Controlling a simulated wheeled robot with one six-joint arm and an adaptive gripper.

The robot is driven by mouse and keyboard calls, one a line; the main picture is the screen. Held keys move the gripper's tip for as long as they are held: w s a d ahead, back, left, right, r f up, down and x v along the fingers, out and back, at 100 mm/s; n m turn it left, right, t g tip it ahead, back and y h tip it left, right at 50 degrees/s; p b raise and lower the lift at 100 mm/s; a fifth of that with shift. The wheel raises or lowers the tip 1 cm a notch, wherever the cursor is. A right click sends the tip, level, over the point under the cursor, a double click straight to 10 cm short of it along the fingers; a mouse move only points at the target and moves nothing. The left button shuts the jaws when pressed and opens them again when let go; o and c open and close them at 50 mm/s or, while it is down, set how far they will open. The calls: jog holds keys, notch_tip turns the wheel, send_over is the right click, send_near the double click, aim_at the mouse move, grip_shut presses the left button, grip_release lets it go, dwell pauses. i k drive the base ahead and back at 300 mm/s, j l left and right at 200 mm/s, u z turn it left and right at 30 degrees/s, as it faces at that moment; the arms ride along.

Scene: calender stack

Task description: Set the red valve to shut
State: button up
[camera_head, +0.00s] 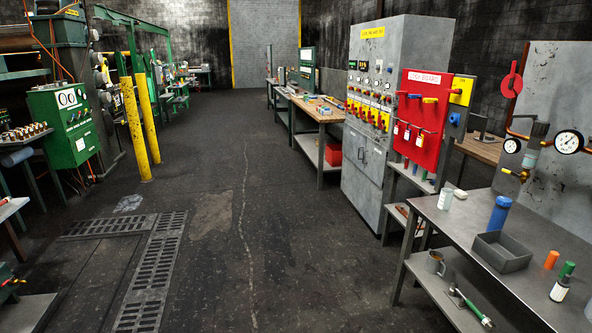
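The red valve handle (511,80) is at the upper right, in front of a pale grey panel. It has a round red disc and a narrow red arm that points up, tilted slightly right. Below it are copper-coloured pipework and two round white gauges, a large one (569,141) and a smaller one (512,146). A small yellow-orange valve handle (515,174) sits lower on this pipework. Whether the red valve is open or shut cannot be read at this size. My gripper is not in view.
A grey metal bench (455,222) below the pipework holds a grey tray (501,252), a blue bottle (499,214) and small containers. A red lock board (422,120) and grey cabinet (365,185) stand left of it. The middle floor (235,240) is clear; yellow posts (137,130) stand left.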

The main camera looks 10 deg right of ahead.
aim_at(512, 79)
jog(key=i+z, duration=0.15)
jog(key=i, duration=0.45)
jog(key=i+j+z, duration=0.15)
jog(key=i, duration=0.4)
jog(key=i+j+z, duration=0.15)
jog(key=i, duration=0.45)
jog(key=j, duration=0.1)
